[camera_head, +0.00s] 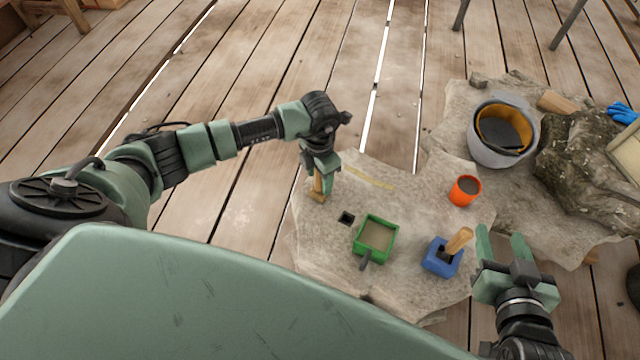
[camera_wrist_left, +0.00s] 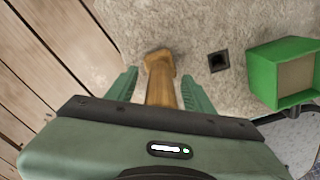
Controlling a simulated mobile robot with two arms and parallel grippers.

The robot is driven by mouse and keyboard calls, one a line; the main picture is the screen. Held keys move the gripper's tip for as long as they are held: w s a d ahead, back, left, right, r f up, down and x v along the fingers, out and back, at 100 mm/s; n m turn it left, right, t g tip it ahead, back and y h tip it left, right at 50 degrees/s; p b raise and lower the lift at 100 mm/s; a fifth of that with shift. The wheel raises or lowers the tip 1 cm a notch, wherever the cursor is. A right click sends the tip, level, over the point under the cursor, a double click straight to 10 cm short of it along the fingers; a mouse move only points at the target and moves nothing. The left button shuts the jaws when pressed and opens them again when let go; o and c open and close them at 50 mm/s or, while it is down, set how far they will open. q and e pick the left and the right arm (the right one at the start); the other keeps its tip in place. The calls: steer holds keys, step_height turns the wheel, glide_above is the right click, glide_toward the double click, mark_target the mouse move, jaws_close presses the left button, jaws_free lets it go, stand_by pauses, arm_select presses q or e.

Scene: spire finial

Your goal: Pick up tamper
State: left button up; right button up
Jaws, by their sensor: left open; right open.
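The tamper (camera_wrist_left: 160,85) is a wooden tool with a wider end, seen in the left wrist view between the two green fingers of my left gripper (camera_wrist_left: 163,90). In the head view the tamper (camera_head: 318,185) shows as a short wooden piece below my left gripper (camera_head: 320,178), near the left edge of the stone slab. The fingers stand on either side of it, with small gaps visible. My right gripper (camera_head: 505,248) is open and empty at the right, beside the blue box.
A grey bucket (camera_head: 490,150) stands behind, at the right. Wooden floor lies left of the slab.

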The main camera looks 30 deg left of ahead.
arm_select(q)
steer(key=shift+f, duration=0.2)
steer(key=shift+c, duration=0.2)
jaws_close()
steer(key=shift+r, duration=0.2)
